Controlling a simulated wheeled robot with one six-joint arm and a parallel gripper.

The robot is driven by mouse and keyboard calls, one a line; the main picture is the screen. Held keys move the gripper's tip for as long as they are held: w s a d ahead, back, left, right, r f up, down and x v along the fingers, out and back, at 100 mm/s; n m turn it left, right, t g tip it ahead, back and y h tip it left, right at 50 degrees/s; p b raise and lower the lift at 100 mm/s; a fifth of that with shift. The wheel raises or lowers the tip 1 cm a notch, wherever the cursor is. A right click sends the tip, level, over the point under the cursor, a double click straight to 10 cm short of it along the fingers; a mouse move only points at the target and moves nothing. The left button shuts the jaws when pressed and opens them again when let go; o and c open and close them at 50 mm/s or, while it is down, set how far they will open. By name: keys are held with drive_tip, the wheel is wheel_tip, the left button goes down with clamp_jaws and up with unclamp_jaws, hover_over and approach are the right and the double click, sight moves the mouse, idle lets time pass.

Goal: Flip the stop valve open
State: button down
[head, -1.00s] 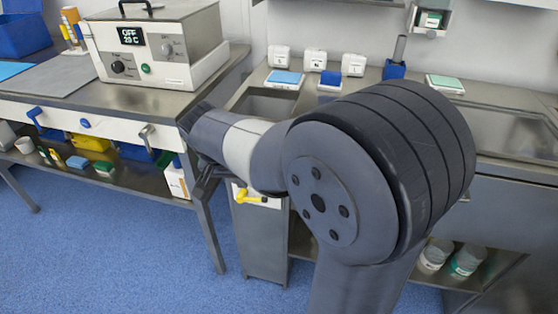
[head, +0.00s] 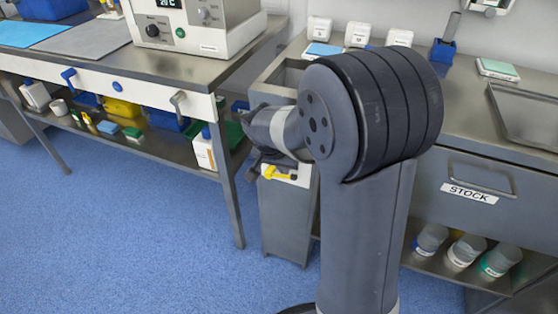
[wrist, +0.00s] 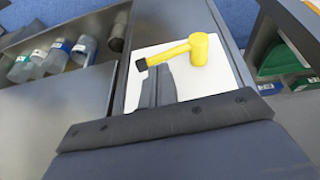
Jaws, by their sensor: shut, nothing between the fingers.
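The stop valve is a yellow lever with a round yellow hub and a black tip, on a white plate on the front of a grey cabinet. In the wrist view the valve (wrist: 180,52) has its hub on the right and its black tip on the left. It also shows small in the head view (head: 283,174), partly behind my arm. My gripper (wrist: 160,74) is shut and empty, its dark fingers just below the lever near the black tip. I cannot tell whether they touch it. In the head view the fingers are hard to make out.
A steel table (head: 218,70) with a lower shelf of several bottles and boxes stands left of the cabinet. A drawer marked STOCK (head: 470,192) is on the right, with bottles on the shelf below. The blue floor (head: 130,230) in front is clear.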

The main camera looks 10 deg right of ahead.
drive_tip(key=shift+d+f, duration=0.15)
drive_tip(key=shift+f, duration=0.2)
drive_tip(key=f+b, duration=0.1)
drive_tip(key=d+b, duration=0.1)
drive_tip(key=shift+s+f+y+b, duration=0.4)
drive_tip(key=shift+r, duration=0.2)
drive_tip(key=d+p+v, duration=0.1)
drive_tip(key=p+v, duration=0.5)
drive_tip(key=v, duration=0.9)
drive_tip(key=shift+s+d+p, duration=0.25)
drive_tip(key=shift+d+p, duration=0.05)
